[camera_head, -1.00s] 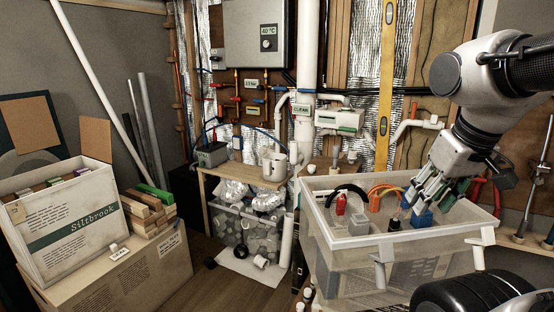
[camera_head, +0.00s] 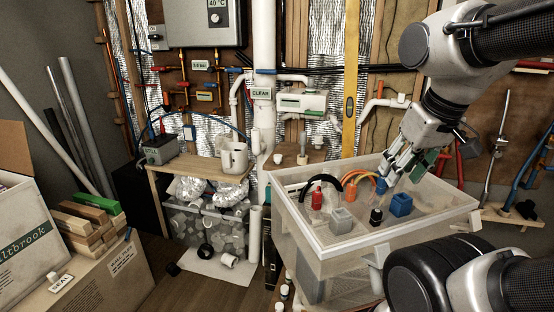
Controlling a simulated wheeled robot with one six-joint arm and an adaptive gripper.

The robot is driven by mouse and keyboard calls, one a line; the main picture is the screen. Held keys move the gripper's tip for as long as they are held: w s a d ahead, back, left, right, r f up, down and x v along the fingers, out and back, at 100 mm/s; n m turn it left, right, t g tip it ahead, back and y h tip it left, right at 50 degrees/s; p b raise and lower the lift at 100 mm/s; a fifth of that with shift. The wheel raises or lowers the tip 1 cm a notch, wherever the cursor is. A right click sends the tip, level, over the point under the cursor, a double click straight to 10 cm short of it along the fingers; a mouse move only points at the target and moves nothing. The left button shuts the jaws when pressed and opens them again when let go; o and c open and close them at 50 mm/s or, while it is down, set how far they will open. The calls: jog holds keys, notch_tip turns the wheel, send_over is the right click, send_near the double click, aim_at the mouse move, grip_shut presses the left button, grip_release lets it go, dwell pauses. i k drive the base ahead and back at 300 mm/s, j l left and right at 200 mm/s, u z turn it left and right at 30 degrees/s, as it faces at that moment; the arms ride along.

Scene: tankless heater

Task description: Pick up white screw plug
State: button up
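Several small white plug-like pieces show, and I cannot tell for certain which is the white screw plug. One white piece (camera_head: 302,159) stands on the wooden shelf right of the mug, with another beside it. A small white cap (camera_head: 53,276) sits on the cardboard box at the left, by a label. A white cylindrical piece (camera_head: 229,260) lies on the floor sheet. My gripper (camera_head: 406,168) is at the right, pointing down over the clear bin. Its fingers look apart with nothing between them. It is well away from all these white pieces.
The clear bin (camera_head: 322,245) holds a blue block (camera_head: 400,204), a grey block (camera_head: 342,219), a red piece (camera_head: 317,198) and hoses. A white mug (camera_head: 234,156) stands on the wooden shelf. Wood blocks (camera_head: 92,222) lie on the left box. Some floor between is clear.

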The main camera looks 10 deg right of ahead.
aim_at(278, 158)
jog(key=i+j+z, duration=0.1)
jog(key=j, duration=0.35)
jog(key=i+j+z, duration=0.15)
jog(key=j, duration=0.3)
jog(key=i+j+z, duration=0.1)
jog(key=j, duration=0.35)
jog(key=i+j+z, duration=0.15)
jog(key=j, duration=0.35)
jog(key=i+j+z, duration=0.1)
jog(key=j, duration=0.4)
jog(key=i+j+z, duration=0.25)
jog(key=i+j, duration=0.25)
jog(key=i+j+z, duration=0.2)
jog(key=i+j, duration=0.2)
jog(key=j, duration=0.3)
